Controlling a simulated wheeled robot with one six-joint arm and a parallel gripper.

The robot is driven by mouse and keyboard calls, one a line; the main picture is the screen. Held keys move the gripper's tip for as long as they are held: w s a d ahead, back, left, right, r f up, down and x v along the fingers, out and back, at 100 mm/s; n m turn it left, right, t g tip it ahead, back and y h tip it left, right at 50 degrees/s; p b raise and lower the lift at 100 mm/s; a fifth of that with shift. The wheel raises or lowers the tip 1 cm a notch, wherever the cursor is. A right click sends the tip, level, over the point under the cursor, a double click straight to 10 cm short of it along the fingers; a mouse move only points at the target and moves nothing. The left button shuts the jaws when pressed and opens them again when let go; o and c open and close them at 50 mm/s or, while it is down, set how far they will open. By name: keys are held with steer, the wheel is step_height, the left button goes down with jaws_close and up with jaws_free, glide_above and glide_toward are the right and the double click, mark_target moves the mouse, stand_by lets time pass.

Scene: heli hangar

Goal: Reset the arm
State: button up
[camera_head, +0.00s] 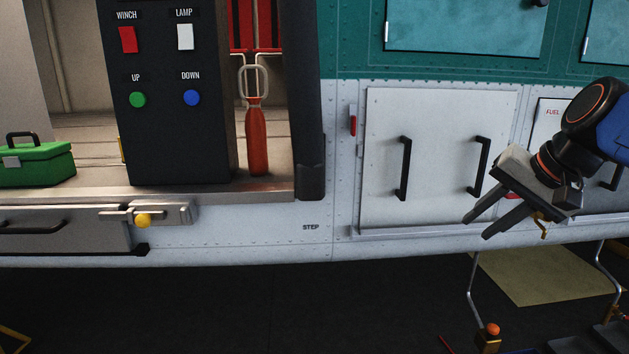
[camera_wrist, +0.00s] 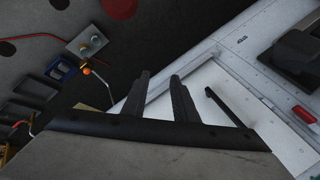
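My gripper (camera_head: 476,226) is at the right of the head view, in front of the helicopter's white lower side. Its two dark fingers point down and to the left, with a gap between them and nothing held. In the wrist view my gripper (camera_wrist: 162,80) also shows two separate fingers with nothing between them. My arm comes in from the right edge of the head view. A white hatch panel (camera_head: 436,130) with two black handles lies behind and left of the gripper. The fingers appear apart from it, though the exact distance is unclear.
A dark control panel (camera_head: 178,75) with switches and buttons stands in the open doorway. A green toolbox (camera_head: 38,166) and a red cylinder with a metal loop (camera_head: 256,140) flank it. A yellow-knobbed latch (camera_head: 143,220) sits below. Dark floor (camera_head: 250,305) is clear at lower centre.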

steer(key=s+a+f+n+h, duration=0.1)
steer(key=s+f+n, duration=0.2)
steer(key=s+f, duration=0.4)
steer(key=s+a+f+n+g+h, duration=0.1)
steer(key=s+f+n, duration=0.3)
steer(key=f, duration=1)
steer(key=s, duration=0.3)
steer(key=shift+a+h, duration=0.4)
